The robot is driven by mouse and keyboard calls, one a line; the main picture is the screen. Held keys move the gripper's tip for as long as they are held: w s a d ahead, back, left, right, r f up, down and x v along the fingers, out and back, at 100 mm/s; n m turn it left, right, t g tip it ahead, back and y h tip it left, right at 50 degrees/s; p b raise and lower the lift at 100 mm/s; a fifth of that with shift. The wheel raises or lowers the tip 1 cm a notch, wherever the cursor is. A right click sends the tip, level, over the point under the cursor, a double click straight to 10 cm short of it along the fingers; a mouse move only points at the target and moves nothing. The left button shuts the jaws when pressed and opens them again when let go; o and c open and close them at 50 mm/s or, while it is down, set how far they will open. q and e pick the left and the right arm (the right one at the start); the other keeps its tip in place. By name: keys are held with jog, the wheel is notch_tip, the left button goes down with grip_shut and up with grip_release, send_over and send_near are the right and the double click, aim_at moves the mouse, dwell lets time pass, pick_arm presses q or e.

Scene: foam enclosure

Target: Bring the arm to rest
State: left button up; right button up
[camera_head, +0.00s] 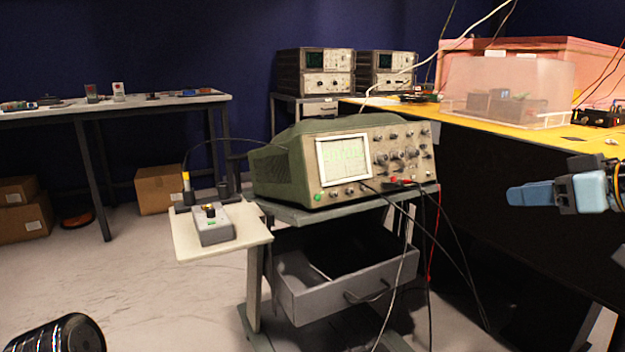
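My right gripper (525,194) comes in from the right edge, with blue fingers pointing left. It is in the air in front of the dark side of the yellow-topped bench (560,134), and no object shows at its fingertips. The fingers overlap from this side, so I cannot tell whether they are open or shut. My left gripper does not show.
A green oscilloscope (285,165) stands on a cart with an open drawer (335,300). Cables hang down its front. A small grey box (213,229) sits on the side shelf (185,246). Boxes (160,188) lie by the left table. Floor at left is mostly clear.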

jog(key=w+a+f+m+g+h+p, duration=0.1)
jog(key=w+a+f+g, duration=0.2)
jog(key=f, duration=0.7)
jog(key=w+a+f+m+p, duration=0.1)
jog(key=w+a+f, duration=0.3)
jog(key=f, duration=0.5)
jog(key=w+a+f+m+g+h+p, duration=0.15)
jog(key=w+f, duration=0.35)
jog(key=f, duration=0.5)
jog(key=s+a+f+g, duration=0.1)
jog(key=a+f, duration=0.1)
jog(key=f, duration=0.4)
jog(key=s+a+f+g, duration=0.2)
jog(key=a+f, duration=0.1)
jog(key=f, duration=0.4)
jog(key=s+a+f+m+g+y+p, duration=0.1)
jog(key=s+a+f+g, duration=0.1)
jog(key=s+a+f, duration=0.4)
jog(key=s+a+f+m+g+y+p, duration=0.1)
jog(key=s+a+f, duration=0.5)
jog(key=s+f, duration=0.6)
jog(key=s, duration=0.3)
jog(key=shift+s+a+f+g, duration=0.3)
jog(key=shift+a+g, duration=0.05)
jog(key=shift+a, duration=0.05)
jog(key=shift+d+m, duration=0.15)
jog(key=shift+m, duration=0.1)
